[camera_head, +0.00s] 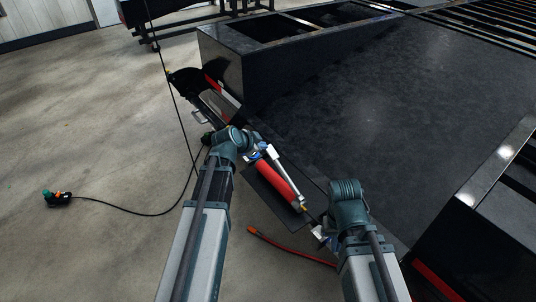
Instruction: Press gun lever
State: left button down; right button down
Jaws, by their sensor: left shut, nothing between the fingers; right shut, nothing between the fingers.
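A gun with a red barrel (279,183) lies slanted on a dark flat plate (262,193) beside the black trailer frame. A silver bar runs along its upper right side; I cannot tell whether this is the lever. My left gripper (259,152) is shut at the upper end of the gun, partly hidden by my wrist. My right gripper (322,236) is shut just beyond the gun's lower end, near its brass-coloured tip. I cannot tell whether either gripper touches the gun.
The black trailer frame (350,95) fills the right side. A red hose (290,248) with an orange end hangs or lies below the gun. A black cable with a small control (58,198) lies on the concrete floor at left. The left floor is mostly clear.

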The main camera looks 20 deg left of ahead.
pick_arm(q)
jog(key=shift+w+a, duration=0.15)
jog(key=shift+a, duration=0.1)
jog(key=b, duration=0.7)
send_over(274, 151)
jog(key=s, duration=0.3)
jog(key=f, duration=0.7)
jog(key=shift+s+d+f, duration=0.15)
jog(key=shift+s+d, duration=0.05)
jog(key=shift+w+a+f+b, duration=0.1)
jog(key=shift+a+f+b, duration=0.25)
jog(key=shift+f+b, duration=0.4)
jog(key=shift+w+a+f+b, duration=0.1)
jog(key=shift+a+f+b, duration=0.25)
jog(key=shift+f+b, duration=0.4)
jog(key=shift+r, duration=0.1)
